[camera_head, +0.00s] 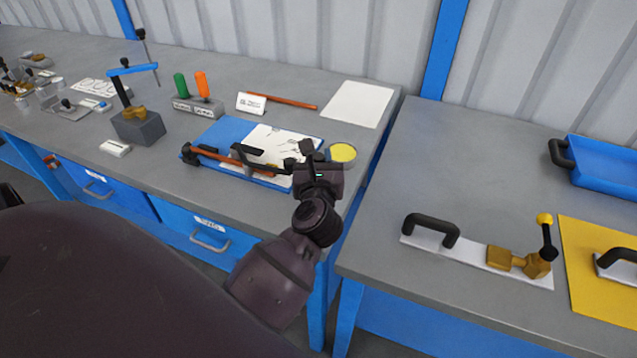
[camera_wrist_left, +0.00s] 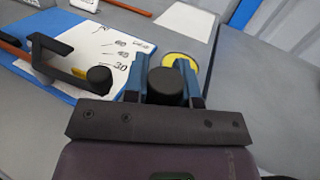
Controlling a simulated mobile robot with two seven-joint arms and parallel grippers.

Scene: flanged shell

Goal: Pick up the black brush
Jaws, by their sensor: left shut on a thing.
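My left gripper (camera_head: 309,152) is above the right end of the left workbench, beside the blue clipboard. In the left wrist view its two blue fingers (camera_wrist_left: 165,88) are closed on a dark, round-ended piece, which I take to be the black brush (camera_wrist_left: 168,87). Only its rounded end shows; the rest is hidden, so I cannot tell whether it touches the bench. My right gripper is not in view.
The blue clipboard (camera_head: 226,131) carries white paper, a black handle-shaped piece (camera_wrist_left: 60,62) and a brown rod. A yellow-topped round tin (camera_head: 342,152) is close beside the gripper. A gap separates the right workbench (camera_head: 440,180).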

